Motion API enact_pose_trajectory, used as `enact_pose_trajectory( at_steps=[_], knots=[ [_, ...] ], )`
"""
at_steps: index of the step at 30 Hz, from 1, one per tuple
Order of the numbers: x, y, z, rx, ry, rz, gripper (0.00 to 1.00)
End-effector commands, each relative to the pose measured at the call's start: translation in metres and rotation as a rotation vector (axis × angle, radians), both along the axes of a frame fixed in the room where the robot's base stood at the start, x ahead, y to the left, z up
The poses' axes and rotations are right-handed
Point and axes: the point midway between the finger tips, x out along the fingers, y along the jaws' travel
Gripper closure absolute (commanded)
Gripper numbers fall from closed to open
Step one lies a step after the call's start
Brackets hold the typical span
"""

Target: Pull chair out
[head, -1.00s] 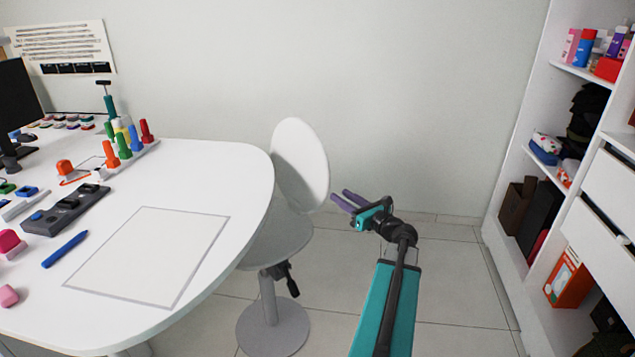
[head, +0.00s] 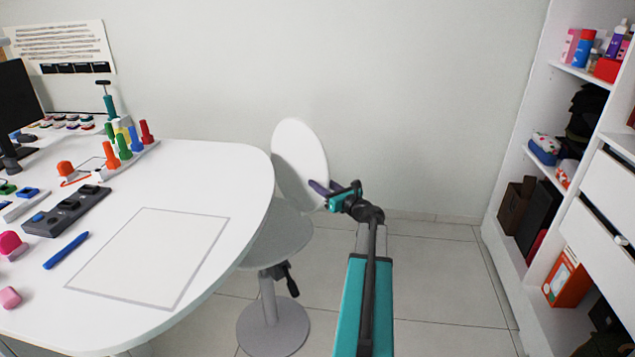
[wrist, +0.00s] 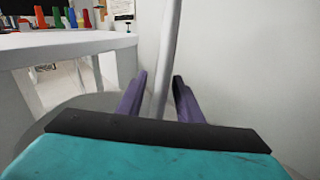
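The chair has a white oval backrest (head: 299,163), a round grey seat (head: 279,240) and a round floor base (head: 273,326). It stands at the right end of the white table (head: 190,270), its seat partly hidden by the tabletop. My gripper (head: 320,192) is at the lower right edge of the backrest. In the wrist view, the backrest (wrist: 168,50) shows edge-on between the two purple fingers of my gripper (wrist: 155,95). The fingers are apart, with a gap visible on the right side of the backrest.
A white shelf unit (head: 508,215) with drawers stands at the right. Tiled floor (head: 440,270) is clear between it and the chair. The wall (head: 410,100) is behind the chair. Coloured pegs (head: 122,145), a blue pen (head: 65,250) and a monitor (head: 18,98) are on the table.

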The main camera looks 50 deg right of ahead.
Motion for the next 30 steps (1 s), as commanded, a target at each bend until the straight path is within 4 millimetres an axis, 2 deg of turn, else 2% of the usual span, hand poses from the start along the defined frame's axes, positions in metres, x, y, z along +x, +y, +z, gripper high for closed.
enact_pose_trajectory(
  at_steps=[6,17,23,24,30],
  knots=[
    [0.016,-0.003,0.000,0.000,0.000,0.000,0.67],
    [0.019,-0.003,0.000,0.000,0.000,0.000,0.67],
    [0.019,-0.003,0.000,-0.001,0.000,0.000,0.98],
    [0.019,-0.003,0.000,-0.001,0.000,0.000,1.00],
    [0.019,-0.003,0.000,0.000,0.001,0.000,1.00]
  ],
)
